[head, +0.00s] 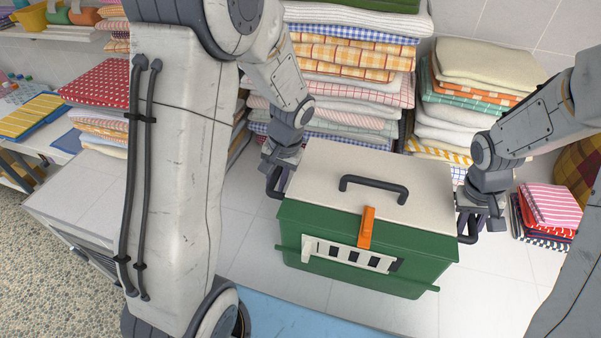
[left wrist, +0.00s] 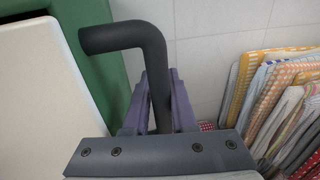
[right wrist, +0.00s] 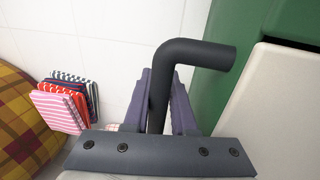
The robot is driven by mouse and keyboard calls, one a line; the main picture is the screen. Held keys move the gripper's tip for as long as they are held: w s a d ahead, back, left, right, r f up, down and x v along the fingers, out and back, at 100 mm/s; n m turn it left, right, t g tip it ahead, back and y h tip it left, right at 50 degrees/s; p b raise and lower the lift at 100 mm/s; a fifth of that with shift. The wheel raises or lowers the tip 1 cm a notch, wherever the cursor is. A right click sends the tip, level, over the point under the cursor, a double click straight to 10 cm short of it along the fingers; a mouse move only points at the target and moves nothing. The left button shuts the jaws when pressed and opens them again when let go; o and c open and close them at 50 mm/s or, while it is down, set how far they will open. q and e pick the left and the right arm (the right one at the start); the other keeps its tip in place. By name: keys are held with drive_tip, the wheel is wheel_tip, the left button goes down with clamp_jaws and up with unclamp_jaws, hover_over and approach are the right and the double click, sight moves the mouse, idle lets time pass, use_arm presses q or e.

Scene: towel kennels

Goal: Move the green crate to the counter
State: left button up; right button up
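The green crate (head: 360,270) has a cream lid (head: 375,170), a dark top handle (head: 373,188) and an orange latch (head: 367,228). It is upright over white tiles in the middle of the head view; I cannot tell whether its base touches them. My left gripper (head: 275,182) is at the crate's left side, its fingers closed around a dark bent side handle (left wrist: 125,38). My right gripper (head: 468,222) is closed the same way around the right side handle (right wrist: 200,53). The crate's back and the far part of its base are hidden.
Tall stacks of folded towels (head: 350,55) and (head: 470,90) stand close behind the crate. A small striped stack (head: 548,208) and a plaid rounded thing (head: 582,160) are at the right. A red dotted pile (head: 98,85) is at the left. A blue surface (head: 290,318) lies in front.

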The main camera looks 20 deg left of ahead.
use_arm(q)
drive_tip(key=o, duration=0.3)
drive_tip(key=shift+r, duration=0.1)
use_arm(e)
drive_tip(key=o, duration=0.3)
drive_tip(key=shift+r, duration=0.4)
use_arm(q)
drive_tip(key=v, duration=1.2)
use_arm(e)
drive_tip(key=v, duration=1.1)
drive_tip(key=shift+r, duration=0.15)
use_arm(q)
drive_tip(key=shift+s, duration=0.1)
use_arm(e)
drive_tip(key=shift+s+a, duration=0.1)
